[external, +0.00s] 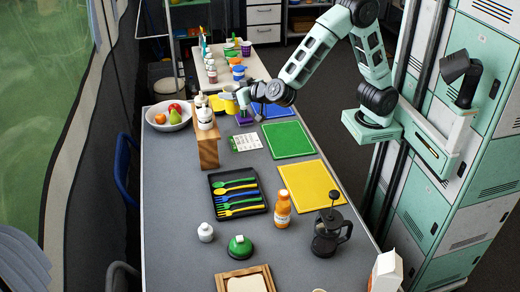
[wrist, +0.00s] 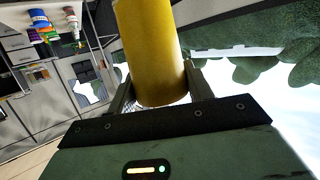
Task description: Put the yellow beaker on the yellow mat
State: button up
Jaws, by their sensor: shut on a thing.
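The yellow beaker (wrist: 152,45) is large in the wrist view, between the two fingers of my gripper (wrist: 160,88), which is shut on it. In the external view the beaker (external: 231,100) is at the far part of the long grey table, left of my gripper (external: 240,97). It appears held above the table top; the exact gap is hard to tell.
A green mat (external: 288,139) and a blue mat (external: 272,109) lie beyond the yellow mat. An orange bottle (external: 282,209) and a black French press (external: 328,237) stand by its near edge. A black cutlery tray (external: 238,193) is left. A wooden stand (external: 208,150) holds bottles.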

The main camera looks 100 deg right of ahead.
jog(key=s+a+m+g+p, duration=0.1)
jog(key=s+a+p, duration=0.1)
jog(key=s+a, duration=0.8)
jog(key=m+g+h+p, duration=0.1)
jog(key=m+g+h, duration=0.1)
send_over(311, 184)
notch_tip(311, 184, down, 28)
jog(key=shift+f, duration=0.15)
jog(key=o, duration=1)
jog(key=shift+c, duration=0.2)
jog(key=b+v, duration=0.1)
jog(key=v, duration=1.1)
jog(key=shift+r, duration=0.3)
